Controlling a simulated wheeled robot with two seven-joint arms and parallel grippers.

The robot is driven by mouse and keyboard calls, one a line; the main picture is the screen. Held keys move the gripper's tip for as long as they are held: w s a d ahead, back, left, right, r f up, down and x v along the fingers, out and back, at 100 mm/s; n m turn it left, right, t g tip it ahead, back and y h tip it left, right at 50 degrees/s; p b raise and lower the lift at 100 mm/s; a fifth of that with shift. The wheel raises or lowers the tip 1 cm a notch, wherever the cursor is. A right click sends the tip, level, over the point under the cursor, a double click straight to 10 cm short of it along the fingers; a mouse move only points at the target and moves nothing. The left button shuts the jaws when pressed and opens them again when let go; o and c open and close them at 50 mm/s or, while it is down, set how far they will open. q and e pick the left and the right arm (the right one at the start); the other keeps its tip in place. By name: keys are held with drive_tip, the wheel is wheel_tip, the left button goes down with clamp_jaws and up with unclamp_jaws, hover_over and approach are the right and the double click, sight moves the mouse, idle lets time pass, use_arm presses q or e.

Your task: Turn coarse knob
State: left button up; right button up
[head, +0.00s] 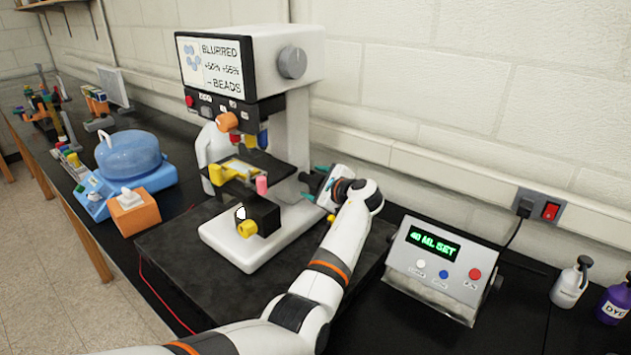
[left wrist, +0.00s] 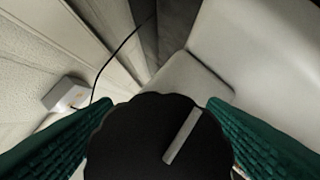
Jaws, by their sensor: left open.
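A white microscope (head: 298,120) stands on a dark slab, with a screen reading "BLURRED" and "BEADS" on its head. The coarse knob (left wrist: 140,140), black and scalloped with a pale index bar, shows large in the left wrist view. The bar slants up to the right. My left gripper (head: 309,183) is at the right side of the microscope, low by its column. Its two ribbed green fingers are open, one on each side of the knob; whether they touch it I cannot tell. In the head view the gripper hides most of the knob. My right gripper is out of view.
A grey control box (head: 440,268) reading "40 ML SET" stands to the right, with bottles (head: 571,283) beyond it. A blue domed device (head: 130,165) and an orange box (head: 134,213) stand left. The wall (head: 430,90) is close behind.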

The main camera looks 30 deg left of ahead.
use_arm(q)
drive_tip(key=c, duration=1)
drive_tip(key=shift+o, duration=0.2)
drive_tip(key=m+p, duration=0.1)
drive_tip(key=p, duration=0.2)
drive_tip(key=shift+a+r+g, duration=0.1)
drive_tip(key=shift+r+g, duration=0.1)
drive_tip(key=shift+g, duration=0.2)
drive_tip(key=shift+s+f+m+g+p, duration=0.1)
drive_tip(key=shift+m+g+p, duration=0.3)
drive_tip(key=shift+m+p, duration=0.45)
drive_tip(key=shift+f+m+g, duration=0.15)
drive_tip(key=shift+m+g, duration=0.35)
drive_tip(key=shift+m, duration=0.15)
drive_tip(key=shift+s+f+m+g+b, duration=0.15)
drive_tip(key=shift+m+g+b, duration=0.15)
drive_tip(key=shift+m+g, duration=0.3)
